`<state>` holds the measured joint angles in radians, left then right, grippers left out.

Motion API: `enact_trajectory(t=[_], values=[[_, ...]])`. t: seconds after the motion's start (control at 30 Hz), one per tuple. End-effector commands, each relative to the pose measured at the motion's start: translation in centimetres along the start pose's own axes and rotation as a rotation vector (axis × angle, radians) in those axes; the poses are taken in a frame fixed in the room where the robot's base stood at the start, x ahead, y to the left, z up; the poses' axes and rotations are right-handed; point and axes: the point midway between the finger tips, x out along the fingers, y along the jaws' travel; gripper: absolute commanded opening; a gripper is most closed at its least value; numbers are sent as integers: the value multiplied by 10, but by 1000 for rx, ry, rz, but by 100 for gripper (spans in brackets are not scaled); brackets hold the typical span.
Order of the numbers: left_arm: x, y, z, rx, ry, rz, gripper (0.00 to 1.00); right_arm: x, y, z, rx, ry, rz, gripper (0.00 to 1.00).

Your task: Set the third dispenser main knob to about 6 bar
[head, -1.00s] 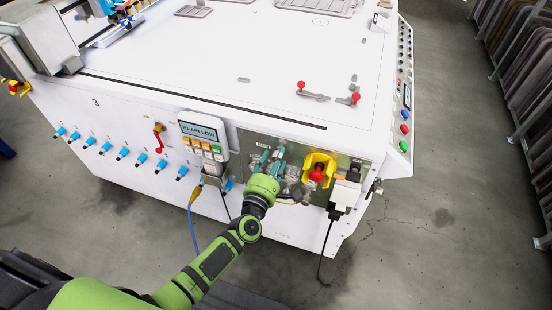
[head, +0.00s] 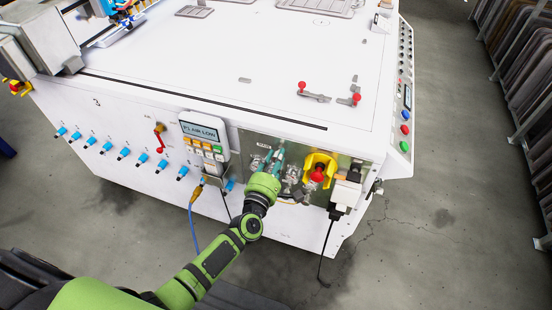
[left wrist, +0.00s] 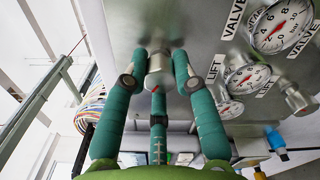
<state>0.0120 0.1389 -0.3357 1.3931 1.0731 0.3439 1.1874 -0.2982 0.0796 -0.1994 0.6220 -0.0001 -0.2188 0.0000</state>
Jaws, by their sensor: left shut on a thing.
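A round silvery metal knob (left wrist: 158,66) sits on the grey steel panel (left wrist: 205,25) between the teal fingers of my left gripper (left wrist: 157,62). The gripper is shut on it, its two long fingers on either side and a shorter finger below. In the head view the left gripper (head: 276,160) reaches the panel on the machine's front, and its body hides most of the knob. I cannot tell which dispenser this knob serves. Dial gauges with red needles, one large (left wrist: 283,25) and one smaller (left wrist: 247,76), stand to the right; their readings are unclear. The right gripper is not in view.
Left of the panel hangs a control box (head: 204,140) whose screen includes "AIR LOW". Right of it are a yellow-mounted red knob (head: 317,175) and a white plug box (head: 345,193). Several blue fittings (head: 122,153) line the machine's front. The floor in front is clear.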

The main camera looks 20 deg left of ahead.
Motion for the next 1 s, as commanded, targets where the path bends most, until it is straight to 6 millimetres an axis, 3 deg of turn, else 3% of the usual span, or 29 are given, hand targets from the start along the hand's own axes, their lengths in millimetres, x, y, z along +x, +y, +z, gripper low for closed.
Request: enact_trajectory(t=[1.0], values=[[1, 0, 3, 904, -3, 1, 0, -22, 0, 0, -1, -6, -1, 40]])
